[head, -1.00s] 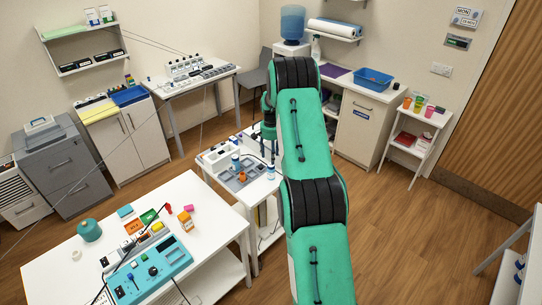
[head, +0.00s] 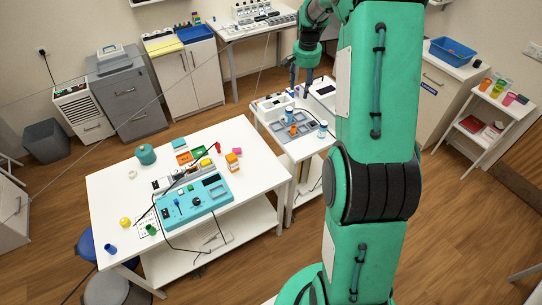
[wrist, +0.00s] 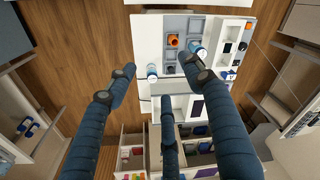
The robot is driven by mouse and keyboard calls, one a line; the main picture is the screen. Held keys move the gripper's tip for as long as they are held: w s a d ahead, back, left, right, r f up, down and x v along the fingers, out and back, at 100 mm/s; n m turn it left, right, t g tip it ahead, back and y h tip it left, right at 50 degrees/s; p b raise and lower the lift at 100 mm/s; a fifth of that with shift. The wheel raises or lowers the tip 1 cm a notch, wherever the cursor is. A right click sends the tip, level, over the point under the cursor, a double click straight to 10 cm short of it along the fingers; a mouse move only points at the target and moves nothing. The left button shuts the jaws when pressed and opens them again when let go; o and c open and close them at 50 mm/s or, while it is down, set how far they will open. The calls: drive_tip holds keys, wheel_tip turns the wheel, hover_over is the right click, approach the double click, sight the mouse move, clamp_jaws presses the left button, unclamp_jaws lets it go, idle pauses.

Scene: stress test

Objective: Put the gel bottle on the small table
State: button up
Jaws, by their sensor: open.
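My gripper (head: 299,90) hangs open and empty above the back of a white table (head: 268,104) with a grey tray on it. In the wrist view its dark blue fingers (wrist: 160,72) are spread, with nothing between them. A white bottle with a blue band (head: 322,129) stands at the tray's right side; it also shows in the wrist view (wrist: 152,71). A second white-and-blue bottle (head: 289,110) stands farther back, near the right finger in the wrist view (wrist: 196,47). I cannot tell which is the gel bottle. A small white shelf table (head: 485,97) stands at the right.
An orange container (head: 293,130) sits in the tray. Cups (head: 509,98) stand on the right shelf table. A larger white table (head: 110,185) with a teal device (head: 194,202) is in front at left. The floor at right is clear.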

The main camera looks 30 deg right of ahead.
drive_tip(key=s+a+r+n+t, duration=0.1)
drive_tip(key=s+a+r+n, duration=0.1)
drive_tip(key=s+a+r, duration=0.65)
drive_tip(key=s+a+r+n+t, duration=0.15)
drive_tip(key=s+a+r, duration=0.45)
drive_tip(key=a+r, duration=0.6)
drive_tip(key=s+a+f+n+t, duration=0.1)
drive_tip(key=s+a+n, duration=0.2)
drive_tip(key=s+a, duration=0.5)
drive_tip(key=s+a+n+t, duration=0.1)
drive_tip(key=s+a+n, duration=0.2)
drive_tip(key=s+a, duration=0.6)
drive_tip(key=s, duration=0.7)
drive_tip(key=shift+s+f+y, duration=0.3)
drive_tip(key=shift+f, duration=0.05)
wheel_tip(320, 180, down, 14)
drive_tip(key=b, duration=1.4)
